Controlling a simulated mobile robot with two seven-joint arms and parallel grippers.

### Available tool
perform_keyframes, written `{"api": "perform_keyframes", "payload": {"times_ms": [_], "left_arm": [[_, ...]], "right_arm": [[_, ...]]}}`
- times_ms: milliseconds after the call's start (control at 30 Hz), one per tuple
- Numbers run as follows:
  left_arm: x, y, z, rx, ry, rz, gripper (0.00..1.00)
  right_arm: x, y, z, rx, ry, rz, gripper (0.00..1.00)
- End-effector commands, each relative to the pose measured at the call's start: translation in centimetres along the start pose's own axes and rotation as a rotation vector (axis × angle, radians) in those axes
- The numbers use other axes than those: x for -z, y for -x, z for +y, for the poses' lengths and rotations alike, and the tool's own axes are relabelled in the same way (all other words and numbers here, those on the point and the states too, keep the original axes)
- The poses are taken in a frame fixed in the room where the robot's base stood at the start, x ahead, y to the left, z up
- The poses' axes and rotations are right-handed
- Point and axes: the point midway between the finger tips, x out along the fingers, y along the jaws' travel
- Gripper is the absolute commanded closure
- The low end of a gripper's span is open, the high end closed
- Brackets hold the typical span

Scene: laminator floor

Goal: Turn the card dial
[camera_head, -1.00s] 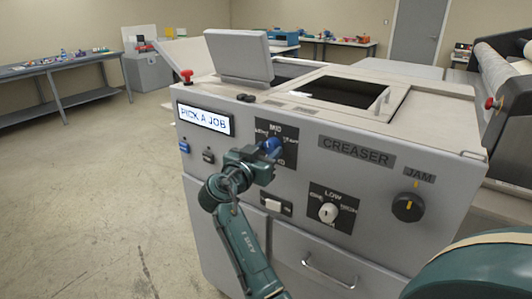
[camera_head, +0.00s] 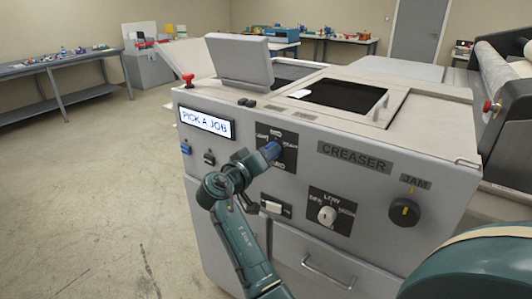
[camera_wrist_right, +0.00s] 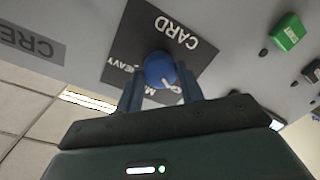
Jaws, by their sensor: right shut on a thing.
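The card dial is a blue knob (camera_head: 271,150) on a black label plate (camera_head: 290,155) on the front of the grey creaser. MID is printed above it and CARD below. My right gripper (camera_head: 262,154) comes from below left and is shut on the knob. In the right wrist view, the blue knob (camera_wrist_right: 159,68) sits between the two fingers (camera_wrist_right: 160,88), with CARD and HEAVY readable around it, upside down. A small white mark on the knob points toward the MID side; the fingers partly hide that lettering. My left gripper is not in view.
The display (camera_head: 206,122) reads PICK A JOB. A white LOW dial (camera_head: 327,215), a black JAM knob (camera_head: 405,211) and a white switch (camera_head: 273,207) share the front panel. A red button (camera_head: 188,79) stands at the top left corner. Open floor lies left.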

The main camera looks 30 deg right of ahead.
Motion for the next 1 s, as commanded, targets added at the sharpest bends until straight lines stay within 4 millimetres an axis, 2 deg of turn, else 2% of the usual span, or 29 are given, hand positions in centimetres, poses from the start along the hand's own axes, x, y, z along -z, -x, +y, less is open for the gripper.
{"api": "perform_keyframes", "payload": {"times_ms": [633, 667, 900, 1000], "left_arm": [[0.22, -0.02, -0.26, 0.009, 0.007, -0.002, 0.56], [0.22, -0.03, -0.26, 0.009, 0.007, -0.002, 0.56], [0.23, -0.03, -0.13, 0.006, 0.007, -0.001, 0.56], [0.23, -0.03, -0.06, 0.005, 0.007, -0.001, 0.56]], "right_arm": [[0.16, -0.03, 0.07, -0.004, 0.056, -0.002, 0.85], [0.16, -0.03, 0.07, -0.004, 0.056, -0.002, 0.62], [0.10, -0.02, 0.04, -0.003, 0.055, -0.003, 0.42], [0.08, -0.01, 0.02, -0.002, 0.054, -0.004, 0.41]]}}
